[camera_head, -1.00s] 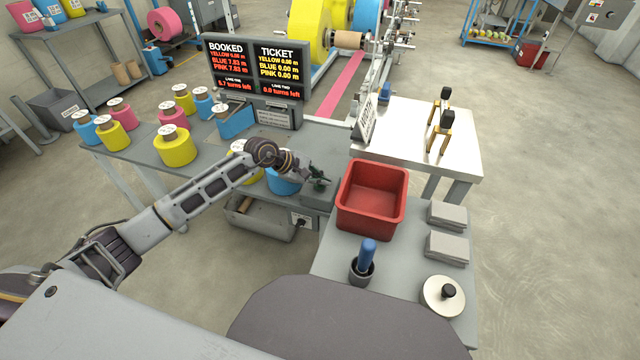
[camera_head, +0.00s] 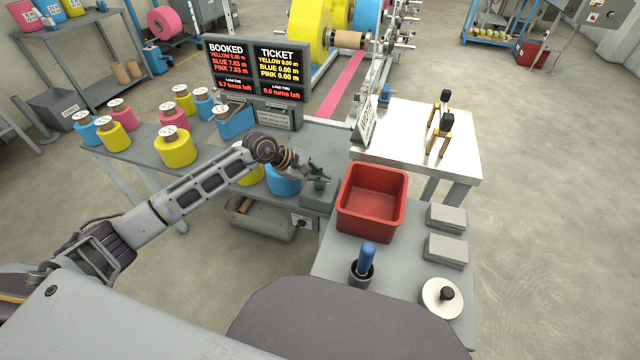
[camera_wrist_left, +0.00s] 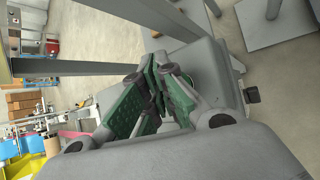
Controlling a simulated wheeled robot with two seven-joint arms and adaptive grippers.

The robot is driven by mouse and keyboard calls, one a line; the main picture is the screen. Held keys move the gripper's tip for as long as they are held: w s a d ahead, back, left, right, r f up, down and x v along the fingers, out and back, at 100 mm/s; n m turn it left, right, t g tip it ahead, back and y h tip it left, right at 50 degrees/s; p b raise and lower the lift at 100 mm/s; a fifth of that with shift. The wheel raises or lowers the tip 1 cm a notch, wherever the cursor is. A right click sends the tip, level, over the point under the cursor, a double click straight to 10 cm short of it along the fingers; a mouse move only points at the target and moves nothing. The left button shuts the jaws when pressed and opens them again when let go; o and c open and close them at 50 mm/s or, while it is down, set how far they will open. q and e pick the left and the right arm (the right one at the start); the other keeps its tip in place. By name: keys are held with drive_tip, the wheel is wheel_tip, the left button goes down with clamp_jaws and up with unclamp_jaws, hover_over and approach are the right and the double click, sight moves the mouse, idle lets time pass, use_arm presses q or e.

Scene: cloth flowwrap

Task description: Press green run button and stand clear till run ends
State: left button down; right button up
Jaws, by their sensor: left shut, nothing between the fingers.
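A small dark green button (camera_head: 320,185) sits on top of a grey box (camera_head: 317,200) at the right end of the grey bench. My left gripper (camera_head: 318,172) is shut and empty, just above and behind the button in the head view. A small gap seems to show between them, but I cannot be sure they are apart. In the left wrist view the green-padded fingers (camera_wrist_left: 160,90) are closed in front of a grey surface, and the button cannot be made out. A display board (camera_head: 257,68) shows booked and ticket lengths and turns left. My right gripper is not in view.
A red bin (camera_head: 372,200) stands close to the right of the button box. Blue and yellow rolls (camera_head: 284,180) lie beside it under my left arm. More rolls (camera_head: 175,148) stand on the bench at left. A pink web (camera_head: 345,85) runs behind.

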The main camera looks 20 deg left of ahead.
sight(320, 186)
use_arm(q)
drive_tip(key=shift+w+r+p, duration=0.1)
drive_tip(key=shift+r+p, duration=0.55)
drive_tip(key=shift+r, duration=1.25)
drive_tip(key=c, duration=2.2)
unclamp_jaws()
idle(0.8)
